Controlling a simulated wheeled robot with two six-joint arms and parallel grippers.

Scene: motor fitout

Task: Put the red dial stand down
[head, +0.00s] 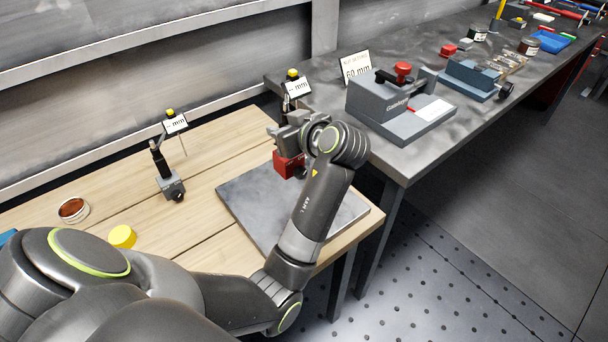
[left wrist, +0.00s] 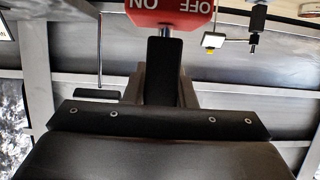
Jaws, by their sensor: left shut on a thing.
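The red dial stand has a red base (head: 288,164), a dark post, and a white mm card with a yellow knob (head: 292,74) on top. My left gripper (head: 300,132) is shut on its post above the base and hides part of it. The stand looks upright over the far part of the grey surface plate (head: 245,205); I cannot tell whether its base touches the plate. In the left wrist view the red base (left wrist: 170,14) with OFF and ON lettering is at the top edge, upside down, and the post (left wrist: 162,70) runs between the fingers. My right gripper is not in view.
A grey-based dial stand (head: 171,187) stands on the wooden table left of the plate. An open round tin (head: 73,210) and a yellow lid (head: 122,236) are nearer. The grey bench at right carries a grey comparator (head: 385,105) and a 60 mm sign (head: 356,67).

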